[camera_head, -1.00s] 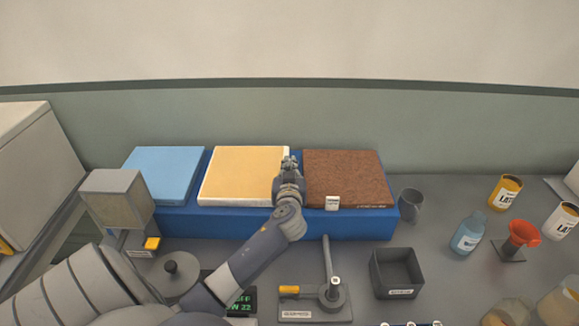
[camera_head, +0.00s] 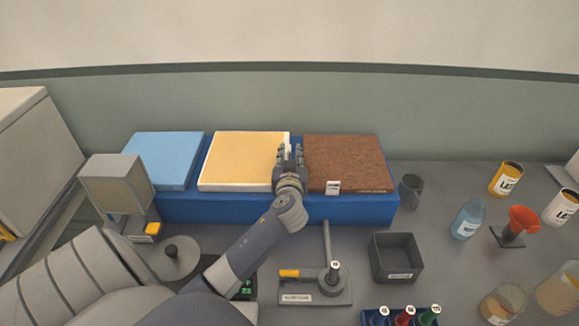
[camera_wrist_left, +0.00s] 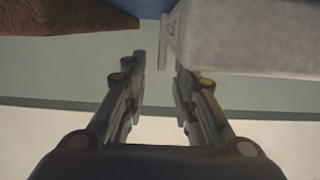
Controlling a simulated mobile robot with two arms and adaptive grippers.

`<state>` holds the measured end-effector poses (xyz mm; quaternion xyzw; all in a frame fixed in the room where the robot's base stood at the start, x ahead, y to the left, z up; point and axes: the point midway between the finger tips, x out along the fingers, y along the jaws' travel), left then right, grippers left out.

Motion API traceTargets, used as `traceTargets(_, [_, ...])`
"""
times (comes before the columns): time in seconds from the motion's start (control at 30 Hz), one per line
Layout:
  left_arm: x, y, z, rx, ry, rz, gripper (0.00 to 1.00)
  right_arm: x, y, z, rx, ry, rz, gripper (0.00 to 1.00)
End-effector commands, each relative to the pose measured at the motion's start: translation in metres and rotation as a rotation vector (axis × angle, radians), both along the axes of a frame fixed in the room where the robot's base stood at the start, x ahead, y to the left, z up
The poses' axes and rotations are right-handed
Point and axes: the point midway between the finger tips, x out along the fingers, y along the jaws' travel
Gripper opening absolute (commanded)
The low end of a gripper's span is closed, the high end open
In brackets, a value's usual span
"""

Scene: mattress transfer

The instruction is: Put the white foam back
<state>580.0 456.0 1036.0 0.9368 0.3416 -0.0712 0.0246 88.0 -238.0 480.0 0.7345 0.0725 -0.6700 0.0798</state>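The white foam (camera_head: 240,188) is a slab with a yellow top and white sides, lying in the middle of a blue base (camera_head: 270,210). In the left wrist view its pale block (camera_wrist_left: 245,35) fills the top right. My left gripper (camera_head: 290,158) is at the slab's right edge, beside the gap to the brown slab (camera_head: 345,160). In the left wrist view its fingers (camera_wrist_left: 160,65) are apart, with a thin grey strip (camera_wrist_left: 163,42) between their tips; I cannot tell whether they touch the foam. My right gripper is not in view.
A light blue slab (camera_head: 163,158) lies at the base's left end. A small white tag (camera_head: 333,187) is at the brown slab's front. A mug (camera_head: 411,190), a dark bin (camera_head: 397,258) and a lever device (camera_head: 312,285) stand nearby. Bottles and jars are at right.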

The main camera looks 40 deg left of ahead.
Motion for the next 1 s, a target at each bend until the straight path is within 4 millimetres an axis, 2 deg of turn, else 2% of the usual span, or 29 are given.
traceTargets(0.3, [-0.044, -0.037, 0.005, -0.004, -0.001, 0.000, 0.26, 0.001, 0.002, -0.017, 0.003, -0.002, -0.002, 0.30])
traceTargets(0.5, [-0.065, -0.055, 0.011, -0.003, -0.001, 0.000, 0.26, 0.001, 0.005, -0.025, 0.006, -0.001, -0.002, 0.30])
traceTargets(0.7, [-0.076, -0.063, 0.014, 0.000, 0.000, 0.002, 0.26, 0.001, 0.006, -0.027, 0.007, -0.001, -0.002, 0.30])
traceTargets(1.0, [-0.077, -0.064, 0.016, 0.001, -0.001, 0.002, 0.26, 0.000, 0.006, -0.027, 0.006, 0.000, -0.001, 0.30])
